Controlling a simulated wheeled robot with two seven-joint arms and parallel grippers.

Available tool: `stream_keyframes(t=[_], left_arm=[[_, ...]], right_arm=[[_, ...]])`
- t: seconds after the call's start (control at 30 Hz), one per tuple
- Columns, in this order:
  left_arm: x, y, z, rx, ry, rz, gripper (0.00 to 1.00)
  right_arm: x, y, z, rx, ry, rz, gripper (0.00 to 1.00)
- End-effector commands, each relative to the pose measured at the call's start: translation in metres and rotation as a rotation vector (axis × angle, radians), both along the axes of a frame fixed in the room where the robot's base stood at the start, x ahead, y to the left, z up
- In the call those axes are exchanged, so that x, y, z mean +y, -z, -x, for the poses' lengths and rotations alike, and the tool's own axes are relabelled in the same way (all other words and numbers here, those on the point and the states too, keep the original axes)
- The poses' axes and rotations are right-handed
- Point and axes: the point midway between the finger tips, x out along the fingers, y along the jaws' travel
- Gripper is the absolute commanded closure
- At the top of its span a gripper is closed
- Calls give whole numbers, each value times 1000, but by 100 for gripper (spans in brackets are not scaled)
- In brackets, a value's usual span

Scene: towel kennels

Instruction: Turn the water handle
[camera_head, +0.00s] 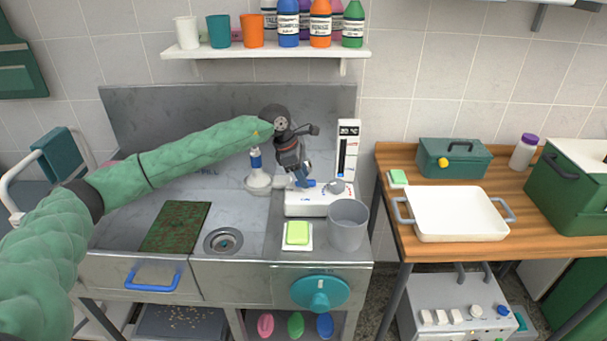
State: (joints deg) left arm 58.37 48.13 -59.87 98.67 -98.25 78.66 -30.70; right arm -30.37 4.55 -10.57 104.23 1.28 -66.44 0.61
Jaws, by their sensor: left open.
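My left arm reaches in from the left over the steel sink unit (262,222). Its left gripper (304,183) points down, open, with blue parts at its tip, just above a white unit (302,205) with an upright display column (347,150). A grey knob (337,186) sits on that unit, just right of the gripper; whether they touch is unclear. A large teal round handle (320,292) is on the sink's front panel, well below the gripper. I cannot tell for certain which of these is the water handle. My right gripper is not in view.
A grey cup (347,225), a green sponge (297,233) and a drain (223,240) lie near the front. A white bottle (257,172) stands beside the gripper. A wooden table (450,250) with a white tray (455,237) is at the right. A bottle shelf (265,53) hangs above.

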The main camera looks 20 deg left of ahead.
Motion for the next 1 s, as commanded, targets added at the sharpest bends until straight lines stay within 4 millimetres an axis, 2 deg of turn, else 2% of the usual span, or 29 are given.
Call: stream_keyframes(t=[0.2, 0.47, 0.67, 0.7, 1.0], left_arm=[[-2, 7, -1, 0, 0, -1, 58], [-3, 8, -1, 0, -1, 0, 58], [-3, 8, -1, 0, -1, 0, 97], [-2, 8, -1, 0, -1, 0, 100], [-2, 8, -1, -1, -19, 0, 100]], right_arm=[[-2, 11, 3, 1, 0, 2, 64], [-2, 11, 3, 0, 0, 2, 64], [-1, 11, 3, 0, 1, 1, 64], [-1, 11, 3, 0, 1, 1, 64], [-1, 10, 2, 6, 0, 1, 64]])
